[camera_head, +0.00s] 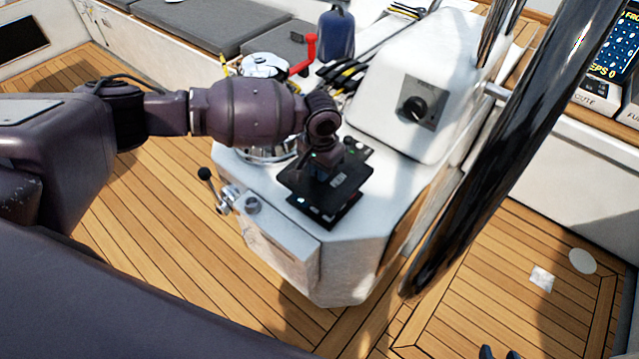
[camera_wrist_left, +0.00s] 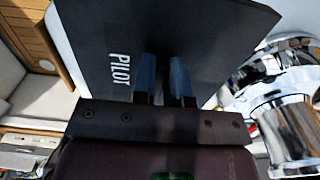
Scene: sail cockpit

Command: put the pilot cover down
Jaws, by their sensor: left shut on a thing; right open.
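The pilot cover (camera_head: 345,187) is a flat black plate at the front of the white pedestal in the head view. In the left wrist view the pilot cover (camera_wrist_left: 95,50) fills the upper middle, with white "PILOT" lettering. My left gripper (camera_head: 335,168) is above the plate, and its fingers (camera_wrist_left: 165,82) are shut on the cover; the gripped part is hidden. Another black panel (camera_head: 318,213) shows just under the cover's front edge; I cannot tell whether they touch. Only the fingertips of my right gripper (camera_head: 498,353) show at the bottom edge, apart and empty.
A white housing (camera_head: 395,85) with a knob stands behind the cover. A large dark wheel rim (camera_head: 490,150) crosses at right. The teak floor is mostly clear.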

